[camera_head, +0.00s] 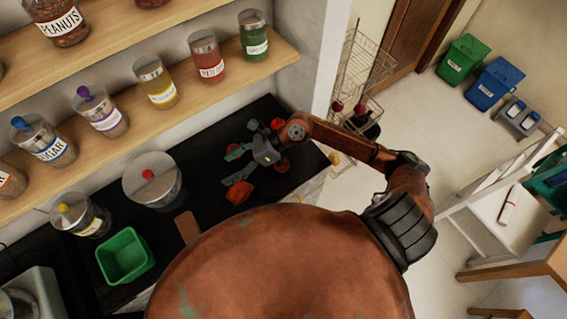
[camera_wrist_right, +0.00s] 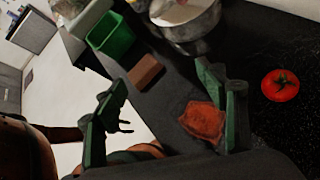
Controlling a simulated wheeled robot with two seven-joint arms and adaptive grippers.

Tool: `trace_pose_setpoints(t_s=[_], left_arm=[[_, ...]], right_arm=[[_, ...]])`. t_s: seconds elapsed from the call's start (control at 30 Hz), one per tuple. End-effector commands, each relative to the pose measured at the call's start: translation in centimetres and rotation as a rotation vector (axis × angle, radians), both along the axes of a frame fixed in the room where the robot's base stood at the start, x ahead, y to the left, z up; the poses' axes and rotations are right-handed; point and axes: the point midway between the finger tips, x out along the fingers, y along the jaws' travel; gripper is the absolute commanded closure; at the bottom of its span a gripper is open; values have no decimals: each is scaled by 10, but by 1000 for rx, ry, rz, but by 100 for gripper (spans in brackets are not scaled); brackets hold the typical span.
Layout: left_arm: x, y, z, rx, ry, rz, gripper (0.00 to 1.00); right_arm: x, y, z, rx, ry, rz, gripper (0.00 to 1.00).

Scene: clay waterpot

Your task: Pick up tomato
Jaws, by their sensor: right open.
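A round red tomato (camera_wrist_right: 280,85) with a green stem lies on the black counter (camera_wrist_right: 262,35), to the right of my right gripper's fingers in the wrist view. In the head view, round red shapes (camera_head: 282,165) show close beside the gripper, partly covered; I cannot tell which is that tomato. My right gripper (camera_head: 237,166) is over the counter, its green fingers (camera_wrist_right: 165,105) spread apart and holding nothing. An orange-red piece (camera_wrist_right: 203,120) lies on the counter, seen between the fingers near the right one.
A green bin (camera_head: 125,257), a lidded metal pot (camera_head: 152,181) and a brown block (camera_head: 187,227) stand or lie on the counter's left part. Wooden shelves (camera_head: 150,50) with jars run along the wall above. A wire rack (camera_head: 362,70) stands beyond the counter.

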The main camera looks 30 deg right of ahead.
Motion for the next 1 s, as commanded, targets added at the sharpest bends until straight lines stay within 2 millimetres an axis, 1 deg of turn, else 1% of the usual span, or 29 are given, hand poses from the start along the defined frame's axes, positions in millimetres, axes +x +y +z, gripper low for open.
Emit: trace_pose_setpoints(t_s=[0.03, 0.07, 0.1, 0.13, 0.17, 0.2, 0.3, 0.4, 0.53, 0.77, 1.0], left_arm=[[0, 0, 0, 0, 0, 0, 60], [0, 0, 0, 0, 0, 0, 60], [0, 0, 1, 0, 0, 0, 60], [0, 0, 1, 0, 0, 0, 60], [0, 0, 1, 0, 0, 0, 60], [0, 0, 1, 0, 0, 0, 60], [0, 0, 1, 0, 0, 0, 60], [0, 0, 1, 0, 0, 0, 60], [0, 0, 2, 0, -1, 0, 60], [1, -1, 6, -1, -2, 0, 60], [1, -1, 12, -1, -3, 1, 60]], right_arm=[[0, -26, -26, -167, -12, 62, 35], [-1, -43, -41, -263, -10, 97, 35], [-1, -66, -57, -377, -7, 136, 35], [-1, -85, -67, -459, 0, 159, 35], [-1, -102, -74, -532, 8, 178, 35], [0, -124, -81, -620, 20, 201, 35], [1, -168, -90, -777, 53, 234, 35], [0, -191, -94, -862, 76, 249, 35], [-1, -199, -105, -889, 89, 254, 35], [1, -196, -128, -885, 89, 254, 35], [4, -192, -162, -883, 88, 254, 35]])
